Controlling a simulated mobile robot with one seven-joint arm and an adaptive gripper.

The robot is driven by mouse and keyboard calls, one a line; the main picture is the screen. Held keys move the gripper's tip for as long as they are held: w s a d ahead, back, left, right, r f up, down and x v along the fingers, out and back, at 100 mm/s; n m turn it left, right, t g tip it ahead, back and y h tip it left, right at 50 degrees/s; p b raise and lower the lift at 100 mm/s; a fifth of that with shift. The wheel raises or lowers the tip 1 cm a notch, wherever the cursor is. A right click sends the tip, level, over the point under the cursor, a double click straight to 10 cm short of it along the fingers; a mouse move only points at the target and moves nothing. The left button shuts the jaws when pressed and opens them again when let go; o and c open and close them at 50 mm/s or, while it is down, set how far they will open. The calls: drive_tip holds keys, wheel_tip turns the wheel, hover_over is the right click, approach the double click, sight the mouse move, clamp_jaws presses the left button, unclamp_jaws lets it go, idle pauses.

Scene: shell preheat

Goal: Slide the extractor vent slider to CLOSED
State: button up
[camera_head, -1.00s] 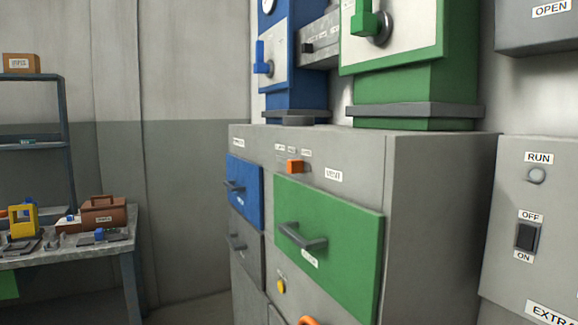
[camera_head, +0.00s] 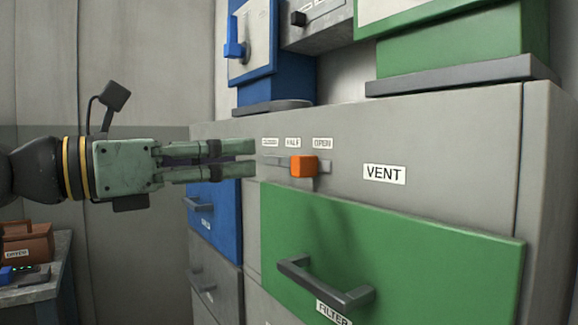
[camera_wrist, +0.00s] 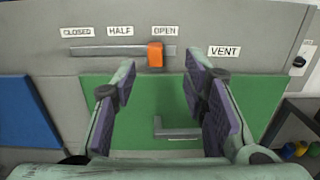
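The orange vent slider knob (camera_head: 304,166) sits on a horizontal slot in the grey cabinet face. In the wrist view the knob (camera_wrist: 155,54) stands under the OPEN label, at the right end of the slot (camera_wrist: 110,51). The CLOSED label (camera_wrist: 77,32) is at the left end, with HALF between. My gripper (camera_head: 254,158) reaches in from the left, its tips left of the knob in the head view. In the wrist view my gripper (camera_wrist: 160,75) is open and empty, fingers apart, with the knob ahead between and beyond the tips. I cannot tell the exact gap to the knob.
A green filter drawer (camera_head: 390,250) with a protruding handle (camera_head: 325,285) lies below the slot. A blue drawer (camera_head: 215,215) is to its left. Blue and green machines stand on the cabinet top. The cabinet face around the knob is clear.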

sight(294, 157)
drive_tip(key=x, duration=0.3)
drive_tip(key=p+x, duration=0.1)
drive_tip(key=x, duration=0.7)
drive_tip(key=shift+w+a+f+p, duration=0.25)
drive_tip(key=shift+w+f+p, duration=0.05)
drive_tip(key=shift+f+p, duration=0.1)
drive_tip(key=shift+c, duration=0.2)
clamp_jaws()
